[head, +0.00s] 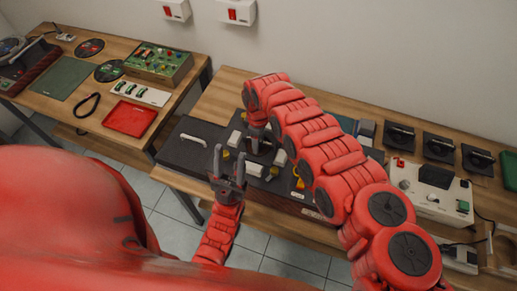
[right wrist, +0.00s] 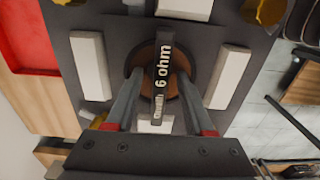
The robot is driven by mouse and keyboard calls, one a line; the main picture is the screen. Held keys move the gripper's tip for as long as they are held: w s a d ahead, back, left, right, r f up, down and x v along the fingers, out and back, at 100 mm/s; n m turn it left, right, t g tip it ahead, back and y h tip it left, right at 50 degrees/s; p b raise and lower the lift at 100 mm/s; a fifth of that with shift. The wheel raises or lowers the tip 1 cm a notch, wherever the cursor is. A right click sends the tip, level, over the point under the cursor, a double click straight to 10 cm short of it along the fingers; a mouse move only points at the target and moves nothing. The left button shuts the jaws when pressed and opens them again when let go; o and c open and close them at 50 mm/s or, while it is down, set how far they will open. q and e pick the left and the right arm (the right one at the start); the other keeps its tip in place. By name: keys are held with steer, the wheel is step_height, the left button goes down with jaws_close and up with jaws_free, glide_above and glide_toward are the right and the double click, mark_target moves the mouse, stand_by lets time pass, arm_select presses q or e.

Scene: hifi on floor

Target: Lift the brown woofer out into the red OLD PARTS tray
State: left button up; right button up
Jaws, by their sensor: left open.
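In the right wrist view the brown woofer (right wrist: 138,75) is a round brown disc set in a dark grey panel (right wrist: 112,22). A dark bar labelled "6 ohm" (right wrist: 161,85) crosses it. My right gripper (right wrist: 161,72) has a finger on each side of this bar, with small gaps showing. In the head view the arm hides most of the woofer. My left gripper (head: 229,166) is open and empty, fingers up, in front of the black panel (head: 190,155). The red tray (head: 130,118) lies on the left bench; no lettering is readable.
White blocks (right wrist: 90,65) and yellow parts stand around the woofer. A green circuit board box (head: 157,64) and a white switch strip (head: 140,93) sit near the tray. A white device (head: 430,190) is at right. A gap of tiled floor separates the benches.

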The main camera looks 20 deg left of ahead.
jaws_close()
stand_by(1.2)
